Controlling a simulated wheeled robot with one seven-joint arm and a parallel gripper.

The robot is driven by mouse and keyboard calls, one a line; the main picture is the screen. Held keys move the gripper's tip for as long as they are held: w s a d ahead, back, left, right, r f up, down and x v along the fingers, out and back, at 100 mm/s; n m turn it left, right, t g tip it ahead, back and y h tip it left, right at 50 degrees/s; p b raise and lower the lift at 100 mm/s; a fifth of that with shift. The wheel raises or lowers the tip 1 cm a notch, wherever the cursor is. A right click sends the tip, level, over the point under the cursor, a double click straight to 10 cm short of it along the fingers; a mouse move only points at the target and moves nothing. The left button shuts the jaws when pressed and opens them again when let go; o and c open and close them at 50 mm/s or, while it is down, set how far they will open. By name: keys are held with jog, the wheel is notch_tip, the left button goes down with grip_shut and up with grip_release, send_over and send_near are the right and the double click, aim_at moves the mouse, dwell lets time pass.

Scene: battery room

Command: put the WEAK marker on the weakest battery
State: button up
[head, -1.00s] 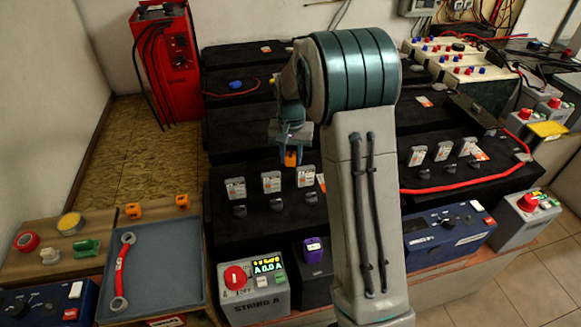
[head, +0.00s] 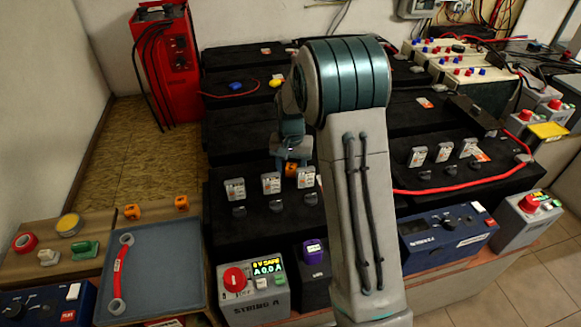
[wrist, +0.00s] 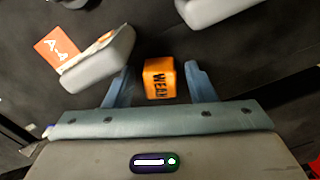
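The orange WEAK marker (wrist: 160,78) sits between my fingers in the wrist view, its black lettering facing the camera. A strip of dark surface shows on each side, so neither finger touches it. My gripper (wrist: 159,66) is open around it. In the head view the marker (head: 291,169) shows small below my gripper (head: 292,156), over the black battery block (head: 222,222) and behind the right two upright cards. I cannot tell for sure whether it rests on the block. A grey cap (wrist: 100,62) and an orange label (wrist: 57,46) lie left of it.
Upright cards (head: 271,183) stand along the block's front. A second grey cap (wrist: 215,8) is at the wrist view's top. Two orange pieces (head: 133,211) (head: 182,202) sit behind the blue tray (head: 165,262). A red cable (head: 440,188) crosses the right block.

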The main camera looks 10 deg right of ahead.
aim_at(291, 166)
notch_tip(291, 166, up, 12)
jog(key=p, duration=0.2)
jog(key=s+r+n+t, duration=0.1)
jog(key=s+n, duration=0.1)
jog(key=s, duration=1.2)
jog(key=s+a+r+n+t, duration=0.1)
jog(key=s+n, duration=0.1)
jog(key=s, duration=1.1)
jog(key=shift+s+r+n, duration=0.3)
jog(key=shift+s, duration=0.05)
